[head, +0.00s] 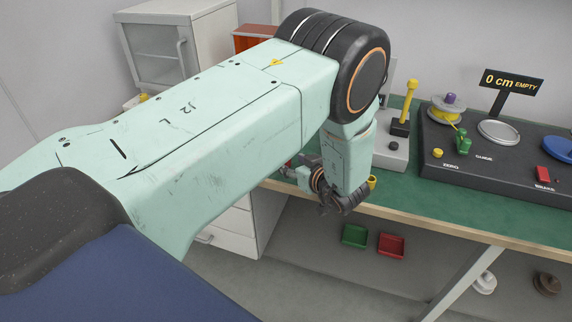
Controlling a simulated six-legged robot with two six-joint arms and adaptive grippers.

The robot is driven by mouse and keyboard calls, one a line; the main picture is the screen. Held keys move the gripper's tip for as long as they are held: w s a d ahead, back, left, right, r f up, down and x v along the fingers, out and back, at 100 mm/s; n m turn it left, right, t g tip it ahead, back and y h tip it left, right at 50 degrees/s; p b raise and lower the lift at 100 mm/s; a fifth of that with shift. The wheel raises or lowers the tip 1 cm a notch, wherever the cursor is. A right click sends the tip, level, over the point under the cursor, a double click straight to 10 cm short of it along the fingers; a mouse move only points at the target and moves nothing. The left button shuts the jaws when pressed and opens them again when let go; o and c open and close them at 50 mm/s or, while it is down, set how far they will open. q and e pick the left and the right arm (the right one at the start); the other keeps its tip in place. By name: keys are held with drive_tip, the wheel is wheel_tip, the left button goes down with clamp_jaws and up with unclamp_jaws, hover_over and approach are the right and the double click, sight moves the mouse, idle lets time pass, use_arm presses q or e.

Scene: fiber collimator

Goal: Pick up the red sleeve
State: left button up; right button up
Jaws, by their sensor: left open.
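My left arm comes in from the left and covers much of the picture. Its wrist bends down at the front edge of the green bench top (410,188). My left gripper (291,170) is small and mostly hidden behind my own arm, at the bench's front edge; it is open. I cannot make out the sleeve for certain anywhere. My right gripper is not in view.
A dark console (480,155) with a spool (446,110), a round plate (498,132) and a red brake block (549,174) stands at right. A grey base with a yellow lever (405,105) is beside it. Green (354,235) and red (391,245) trays lie below the bench.

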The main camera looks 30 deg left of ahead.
sight(288, 160)
use_arm(q)
drive_tip(key=b+x, duration=0.1)
drive_tip(key=x, duration=0.1)
drive_tip(key=b+x, duration=0.1)
drive_tip(key=x, duration=0.1)
drive_tip(key=shift+w+d+f, duration=0.15)
drive_tip(key=shift+d+f, duration=0.1)
drive_tip(key=shift+f, duration=0.05)
drive_tip(key=shift+w+a+b, duration=0.15)
drive_tip(key=shift+a+b, duration=0.1)
drive_tip(key=shift+b, duration=0.05)
drive_tip(key=shift+a, duration=0.2)
drive_tip(key=shift+r, duration=0.1)
drive_tip(key=shift+w, duration=0.1)
drive_tip(key=shift+c, duration=1.1)
drive_tip(key=c, duration=0.6)
